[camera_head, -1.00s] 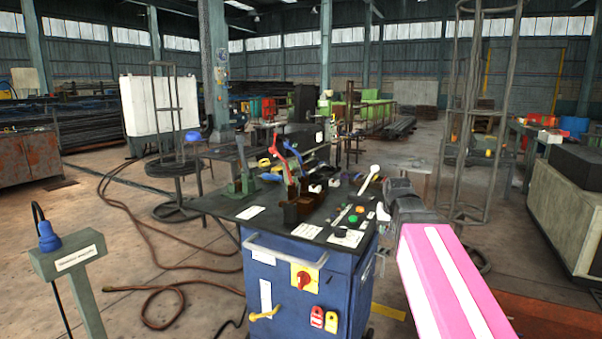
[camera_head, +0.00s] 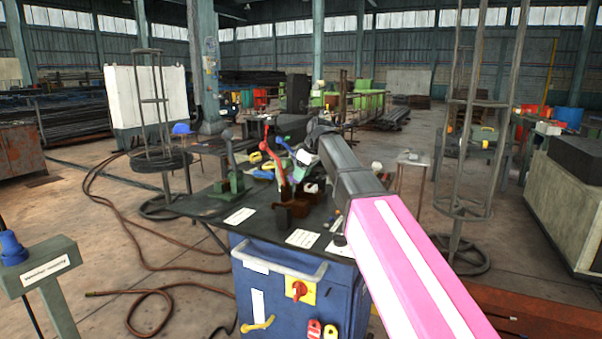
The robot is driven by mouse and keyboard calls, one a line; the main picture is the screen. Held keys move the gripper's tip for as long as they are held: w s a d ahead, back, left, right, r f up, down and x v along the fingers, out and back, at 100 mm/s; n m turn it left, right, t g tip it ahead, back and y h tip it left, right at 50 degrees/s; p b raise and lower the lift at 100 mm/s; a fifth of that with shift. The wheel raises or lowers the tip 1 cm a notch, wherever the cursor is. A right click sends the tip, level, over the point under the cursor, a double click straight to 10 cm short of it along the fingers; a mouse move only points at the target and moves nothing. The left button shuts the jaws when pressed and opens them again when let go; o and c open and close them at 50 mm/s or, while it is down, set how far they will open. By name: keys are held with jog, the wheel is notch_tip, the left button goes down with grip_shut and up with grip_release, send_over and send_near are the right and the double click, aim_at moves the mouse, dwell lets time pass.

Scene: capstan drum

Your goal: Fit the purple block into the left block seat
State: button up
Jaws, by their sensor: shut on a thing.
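My arm reaches from the lower right over the blue cabinet's dark top, and its dark wrist end (camera_head: 318,132) is above the cluster of parts at the back. My gripper (camera_head: 303,160) is small and partly hidden there among coloured parts. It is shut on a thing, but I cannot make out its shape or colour. I cannot pick out the purple block or the left block seat for certain. A brown holder (camera_head: 292,211) stands on the worktop, in front of and below my gripper.
A red lever (camera_head: 273,160) stands close to the left of my gripper. A green-based lever (camera_head: 230,165) stands further left. White label plates (camera_head: 302,238) lie at the front of the worktop. A blue cabinet (camera_head: 285,290) with a grey handrail carries it all.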

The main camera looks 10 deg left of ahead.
jog(key=shift+f, duration=3.95)
jog(key=o, duration=1.2)
jog(key=shift+d, duration=0.1)
jog(key=v, duration=1)
jog(key=shift+d+r, duration=0.1)
jog(key=shift+r, duration=0.2)
